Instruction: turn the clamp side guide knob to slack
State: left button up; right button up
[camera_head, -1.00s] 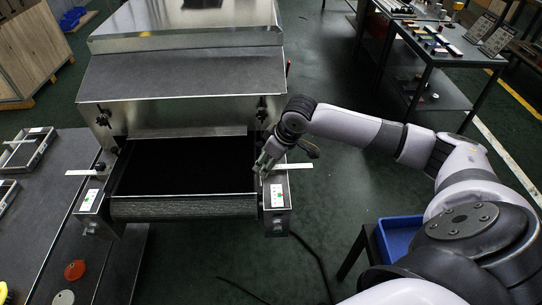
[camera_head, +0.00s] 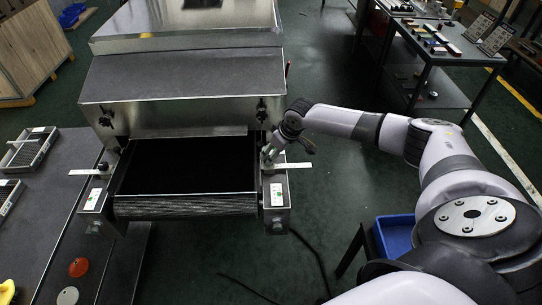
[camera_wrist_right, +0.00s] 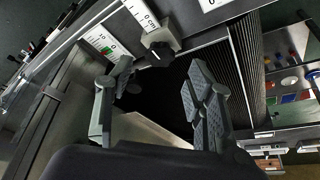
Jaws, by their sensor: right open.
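The dryer's belt inlet has a white scale strip on each side. A black knob (camera_wrist_right: 161,51) on a grey block sits beside a centimetre scale (camera_wrist_right: 143,14) in the right wrist view. My right gripper (camera_wrist_right: 160,92) is open and empty, its two fingers spread below the knob in that view and apart from it. In the head view my right gripper (camera_head: 268,157) is over the right rail, by the right scale strip (camera_head: 294,166), and hides the knob area there. Another dark knob (camera_head: 102,167) is at the left strip (camera_head: 87,172). My left gripper is not in view.
The dark belt (camera_head: 185,170) lies between the rails, below the metal hood (camera_head: 185,75). A grey table (camera_head: 40,220) is at left. A blue bin (camera_head: 396,235) stands at lower right. Open floor lies right of the dryer.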

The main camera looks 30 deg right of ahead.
jog(key=shift+x, duration=2.15)
jog(key=c, duration=1.2)
jog(key=shift+o, duration=0.2)
